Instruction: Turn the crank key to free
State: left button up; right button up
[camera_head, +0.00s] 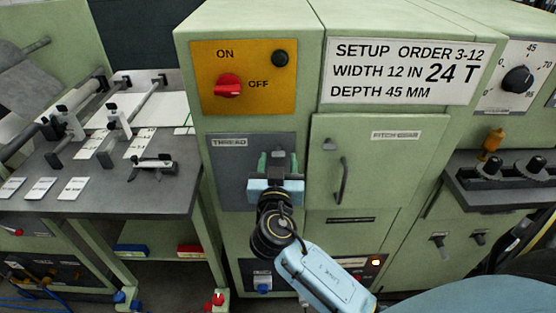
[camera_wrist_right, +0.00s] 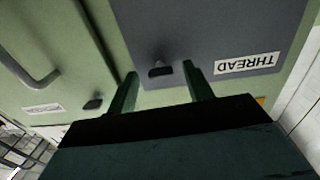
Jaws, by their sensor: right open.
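My right gripper (camera_head: 278,163) is in front of the grey panel labelled THREAD (camera_head: 227,172). Its two green fingers are apart with nothing gripped, and they also show in the right wrist view (camera_wrist_right: 159,75). A small black key-like piece (camera_wrist_right: 160,70) stands out from the grey panel and appears between the fingertips there. I cannot tell whether the fingers touch it. In the head view the gripper largely covers that spot. No marking reading free is legible. My left gripper is not in view.
A red ON/OFF knob (camera_head: 228,86) sits above the panel. A green door (camera_head: 385,165) with a dark handle (camera_head: 342,180) is just right. A grey bench (camera_head: 110,185) with rods and cards is at left. A dark shelf (camera_head: 510,185) with black knobs juts out at right.

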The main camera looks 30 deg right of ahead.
jog(key=c, duration=1)
jog(key=shift+o, duration=0.2)
jog(key=n, duration=0.2)
jog(key=shift+n+b, duration=0.3)
jog(key=shift+n, duration=0.1)
jog(key=n, duration=0.3)
jog(key=shift+d+n, duration=0.1)
jog(key=shift+n, duration=0.3)
jog(key=n+p, duration=0.1)
jog(key=n, duration=0.4)
jog(key=shift+n+t, duration=0.3)
jog(key=n+p, duration=0.1)
jog(key=n, duration=0.2)
jog(key=n+p, duration=0.1)
jog(key=n, duration=0.2)
jog(key=shift+d+t+y, duration=0.1)
jog(key=shift+t+y, duration=0.3)
jog(key=shift+n, duration=0.4)
